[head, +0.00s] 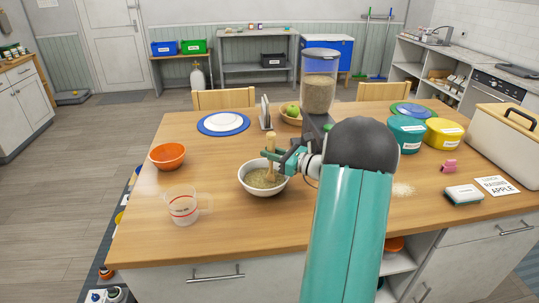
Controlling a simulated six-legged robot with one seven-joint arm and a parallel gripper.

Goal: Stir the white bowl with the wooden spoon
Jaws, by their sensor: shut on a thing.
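The white bowl (246,186) stands on the wooden table, in front of my arm, and holds a brownish-green grainy mix. The wooden spoon (270,152) stands nearly upright in the bowl, its lower end in the mix. My gripper (279,157) is at the right side of the spoon, above the bowl's right rim, and is shut on the spoon's handle. My arm comes in from the lower right and hides the table behind it. The spoon's tip is hidden in the mix.
A clear measuring cup (182,207) and an orange bowl (167,156) stand left of the white bowl. A white plate on a blue mat (204,128) lies behind. A food dispenser (319,85) rises behind my gripper. Teal (405,136) and yellow (443,134) tubs stand right.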

